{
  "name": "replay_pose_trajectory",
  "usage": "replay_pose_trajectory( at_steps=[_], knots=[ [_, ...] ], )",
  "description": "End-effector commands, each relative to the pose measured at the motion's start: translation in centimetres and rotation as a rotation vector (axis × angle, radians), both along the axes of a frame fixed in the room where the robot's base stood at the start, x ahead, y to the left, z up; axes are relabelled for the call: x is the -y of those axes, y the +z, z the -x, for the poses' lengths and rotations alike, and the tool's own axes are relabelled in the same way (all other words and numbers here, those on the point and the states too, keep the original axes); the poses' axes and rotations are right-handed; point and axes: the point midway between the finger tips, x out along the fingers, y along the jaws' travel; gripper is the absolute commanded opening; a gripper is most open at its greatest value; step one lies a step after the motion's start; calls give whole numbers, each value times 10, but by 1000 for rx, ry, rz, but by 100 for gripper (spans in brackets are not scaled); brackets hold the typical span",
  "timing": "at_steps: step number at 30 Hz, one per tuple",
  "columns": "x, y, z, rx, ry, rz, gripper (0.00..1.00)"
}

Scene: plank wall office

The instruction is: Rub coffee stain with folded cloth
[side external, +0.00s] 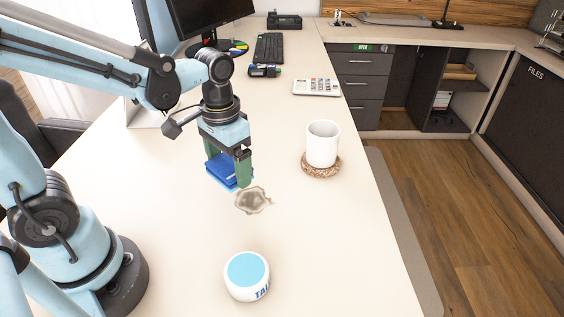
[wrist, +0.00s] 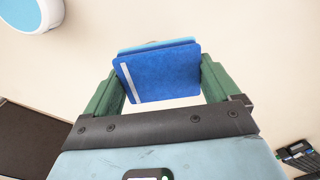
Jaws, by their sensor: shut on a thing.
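The folded blue cloth (side external: 223,169) is between the green fingers of my gripper (side external: 229,168), which is shut on it. In the wrist view the cloth (wrist: 160,72) shows a dark blue face with a pale stripe and a lighter blue layer behind, and my gripper's fingers (wrist: 158,88) stand on either side of it. The brown coffee stain (side external: 254,200) lies on the desk just in front and to the right of the cloth in the side view. The cloth hides most of the desk behind it in the wrist view, and I cannot tell whether it touches the desk.
A white mug (side external: 322,144) stands on a cork coaster (side external: 321,171) to the right. A white and light-blue round object (side external: 247,276) sits near the front; it also shows in the wrist view (wrist: 32,14). A calculator (side external: 317,87) and keyboard (side external: 268,48) lie farther back. The desk around the stain is clear.

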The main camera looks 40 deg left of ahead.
Motion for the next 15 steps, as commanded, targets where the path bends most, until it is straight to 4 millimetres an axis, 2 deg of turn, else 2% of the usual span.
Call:
replay_pose_trajectory(
  at_steps=[8,15],
  knots=[
    [0,-15,0,0,0,0,65],
    [0,-37,0,0,0,0,65]
  ],
)
